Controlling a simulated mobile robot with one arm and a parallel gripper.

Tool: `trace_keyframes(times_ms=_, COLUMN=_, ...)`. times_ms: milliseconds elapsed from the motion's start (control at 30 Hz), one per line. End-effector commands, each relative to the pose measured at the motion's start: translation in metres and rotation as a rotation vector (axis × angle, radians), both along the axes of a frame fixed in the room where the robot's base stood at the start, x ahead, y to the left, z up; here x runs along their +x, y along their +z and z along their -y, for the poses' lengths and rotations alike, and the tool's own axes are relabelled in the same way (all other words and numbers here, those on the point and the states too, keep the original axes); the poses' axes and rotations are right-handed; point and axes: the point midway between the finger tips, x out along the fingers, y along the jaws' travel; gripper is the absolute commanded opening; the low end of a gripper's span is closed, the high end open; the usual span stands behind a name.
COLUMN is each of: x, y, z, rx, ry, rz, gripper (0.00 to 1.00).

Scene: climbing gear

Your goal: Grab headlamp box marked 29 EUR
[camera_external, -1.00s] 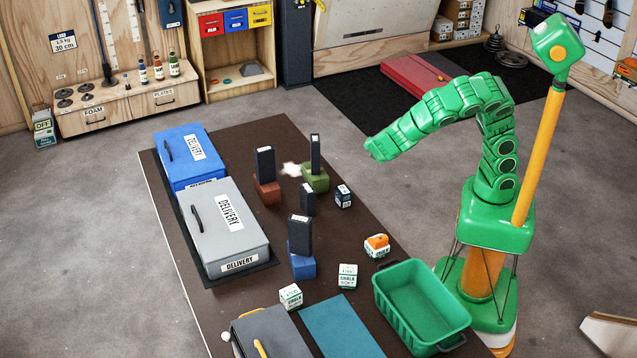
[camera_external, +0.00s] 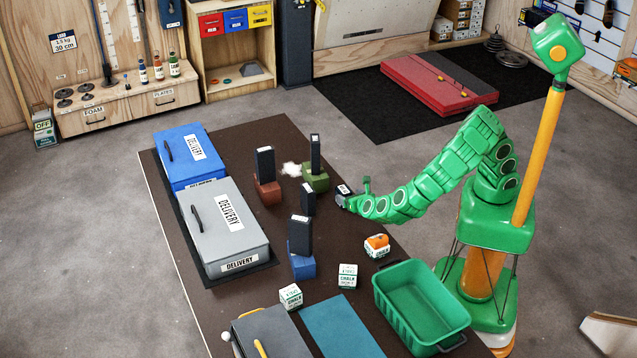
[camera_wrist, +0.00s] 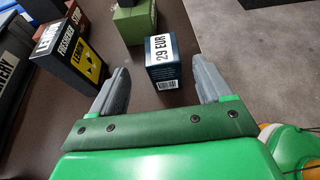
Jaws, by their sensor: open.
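The headlamp box marked 29 EUR (camera_wrist: 163,66) is a small dark blue box with a white label on top and a barcode on its near side. In the wrist view it lies between and just ahead of the two grey fingertips of my gripper (camera_wrist: 162,84). My gripper is open, with a gap to the box on both sides. In the external view my gripper (camera_external: 347,200) is low over the table's right edge, and the small box (camera_external: 343,190) shows only in part there.
A black box with a yellow panel (camera_wrist: 80,66) stands just left of my left finger in the wrist view. A green block (camera_wrist: 133,24) is behind the 29 EUR box. A green crate (camera_external: 380,293) stands at the table's front right. Bare floor lies to the right.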

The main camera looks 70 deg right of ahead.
Motion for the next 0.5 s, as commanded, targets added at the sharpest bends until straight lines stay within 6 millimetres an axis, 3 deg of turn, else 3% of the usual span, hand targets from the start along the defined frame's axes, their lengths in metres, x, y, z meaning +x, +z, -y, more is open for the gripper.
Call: trace_keyframes(times_ms=500, x=0.028, y=-0.016, z=0.035, rx=0.002, ry=-0.004, rz=-0.001, gripper=0.79)
